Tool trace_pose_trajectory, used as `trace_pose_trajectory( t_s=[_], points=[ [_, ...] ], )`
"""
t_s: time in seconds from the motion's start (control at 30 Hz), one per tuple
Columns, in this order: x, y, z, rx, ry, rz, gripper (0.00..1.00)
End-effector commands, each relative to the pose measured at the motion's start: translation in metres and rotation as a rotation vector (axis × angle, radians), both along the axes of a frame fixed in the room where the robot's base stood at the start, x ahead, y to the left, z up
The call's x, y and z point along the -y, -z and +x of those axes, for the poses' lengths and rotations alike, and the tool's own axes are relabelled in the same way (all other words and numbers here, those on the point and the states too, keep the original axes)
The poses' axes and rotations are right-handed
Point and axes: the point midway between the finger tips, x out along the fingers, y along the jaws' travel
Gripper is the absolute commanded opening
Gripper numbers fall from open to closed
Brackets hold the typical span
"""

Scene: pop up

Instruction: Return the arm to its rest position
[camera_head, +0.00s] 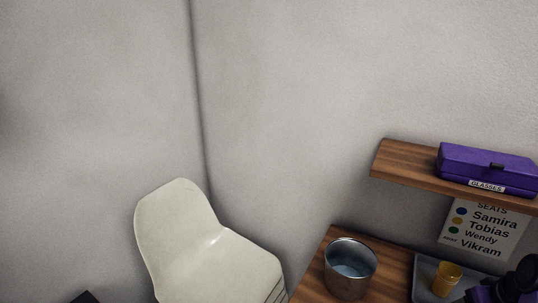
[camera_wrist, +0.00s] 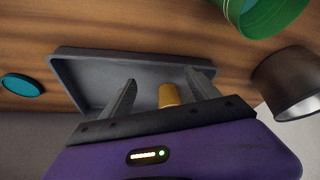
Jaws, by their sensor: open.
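My gripper (camera_wrist: 160,77) shows in the wrist view with its two grey fingers spread apart. The fingers point toward a grey tray (camera_wrist: 85,72) on the wooden table. A small yellow cup (camera_wrist: 168,95) appears in the gap between the fingers. It does not look gripped, and its lower part is hidden by my gripper's body. In the head view the yellow cup (camera_head: 446,278) stands upright in the tray (camera_head: 424,272). Dark parts of my arm show at the lower right corner there, and the fingers cannot be made out.
A metal bucket (camera_head: 350,268) stands on the table (camera_head: 318,268), left of the tray. A shelf (camera_head: 405,165) above holds a purple glasses box (camera_head: 487,167); a names sign (camera_head: 485,229) hangs below. A pale chair (camera_head: 200,250) stands left. A green container (camera_wrist: 264,14) and teal disc (camera_wrist: 21,85) flank the tray.

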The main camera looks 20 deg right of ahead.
Motion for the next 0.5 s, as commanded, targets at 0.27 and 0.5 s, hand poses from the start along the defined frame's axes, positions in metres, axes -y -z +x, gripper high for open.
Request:
trace_pose_trajectory(
  t_s=[0.27,0.5],
  points=[
    [0.051,-0.048,0.031,0.226,0.127,-0.231,0.70],
    [0.024,-0.062,0.047,0.473,0.178,-0.442,0.70]
  ],
)
